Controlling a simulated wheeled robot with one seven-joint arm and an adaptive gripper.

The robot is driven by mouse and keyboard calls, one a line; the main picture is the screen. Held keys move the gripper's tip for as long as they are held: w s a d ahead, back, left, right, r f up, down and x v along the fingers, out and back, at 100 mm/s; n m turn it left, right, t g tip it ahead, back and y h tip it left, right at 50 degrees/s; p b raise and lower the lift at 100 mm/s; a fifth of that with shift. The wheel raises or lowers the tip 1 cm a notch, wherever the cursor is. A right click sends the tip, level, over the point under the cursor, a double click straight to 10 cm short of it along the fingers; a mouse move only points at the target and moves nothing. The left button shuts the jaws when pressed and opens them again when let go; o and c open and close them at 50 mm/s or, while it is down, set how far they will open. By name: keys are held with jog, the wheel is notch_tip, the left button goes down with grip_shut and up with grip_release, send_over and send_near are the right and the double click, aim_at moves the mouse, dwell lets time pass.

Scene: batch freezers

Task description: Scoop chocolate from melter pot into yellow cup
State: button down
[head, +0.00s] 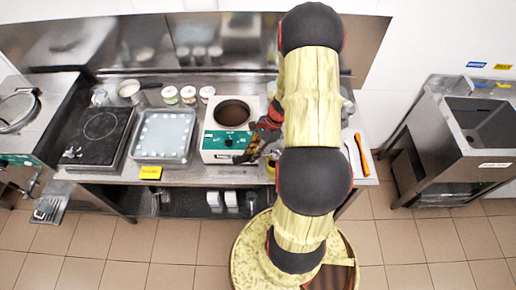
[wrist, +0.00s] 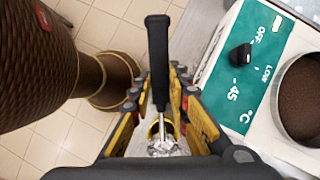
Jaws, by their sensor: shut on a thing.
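The melter pot (head: 233,113) is a round opening in a white unit with a teal front panel. Brown chocolate fills it, and its edge shows at the right of the wrist view (wrist: 308,100). My gripper (wrist: 158,95) is shut on a black-handled scoop (wrist: 157,55), left of the pot in the wrist view. The scoop's silver lower end and a yellow rim show between my fingers, partly hidden. In the head view my gripper (head: 268,126) is at the pot's right side. A small yellow thing, perhaps the yellow cup (head: 270,166), shows partly behind my arm.
A frosted tray (head: 165,133) and a black hotplate (head: 101,128) stand left of the melter. Several small tubs (head: 188,94) line the back of the counter. An orange-handled tool (head: 361,155) lies at the right end. A sink (head: 485,120) stands apart at right.

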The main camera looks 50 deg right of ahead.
aim_at(246, 158)
jog(key=a+f+h+p, duration=0.1)
jog(key=a+f+g+h+p, duration=0.1)
jog(key=shift+w+f+h, duration=0.3)
jog(key=shift+w+f, duration=0.05)
jog(key=shift+f, duration=0.05)
jog(key=shift+w+a+g+h+p, duration=0.2)
jog(key=shift+h+p, duration=0.25)
jog(key=shift+p, duration=1.3)
jog(key=shift+w+a+g+h+p, duration=0.1)
jog(key=shift+a+h+p, duration=0.3)
jog(key=shift+p, duration=1.3)
jog(key=shift+d, duration=0.1)
jog(key=shift+s, duration=0.1)
